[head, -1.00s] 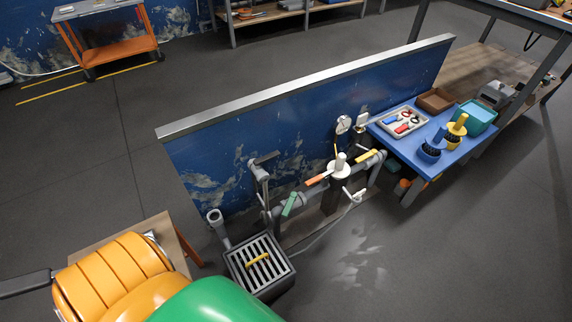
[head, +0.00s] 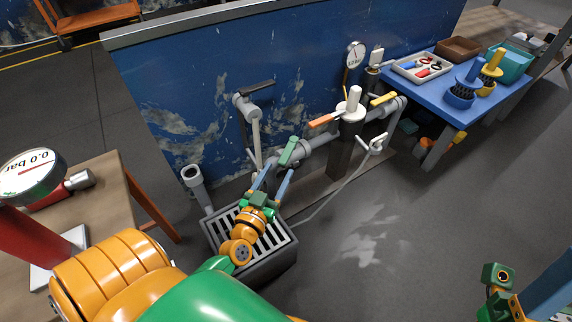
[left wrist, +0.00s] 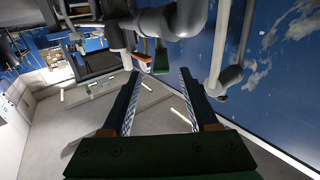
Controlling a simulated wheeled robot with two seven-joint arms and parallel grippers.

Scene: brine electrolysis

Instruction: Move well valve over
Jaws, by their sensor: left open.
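A grey pipe run (head: 322,146) stands along the blue panel with three coloured valve handles: green (head: 288,152), orange (head: 326,120) and yellow (head: 383,99). I cannot tell which is the well valve. My left gripper (head: 276,174) is open and empty over the grated box, its fingers pointing up towards the green handle, just short of it. In the left wrist view the open fingers (left wrist: 158,74) frame the dark green handle (left wrist: 161,61), near the tips. Part of my right arm's end (head: 500,280) shows at the lower right, cut off by the frame.
The grated drain box (head: 274,262) is under my left gripper. A white-topped post (head: 351,105) rises from the pipe. A blue table (head: 440,95) with a tray and brushes stands at right. A wooden bench (head: 95,200) with a gauge (head: 30,175) is at left. Open floor lies at lower middle.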

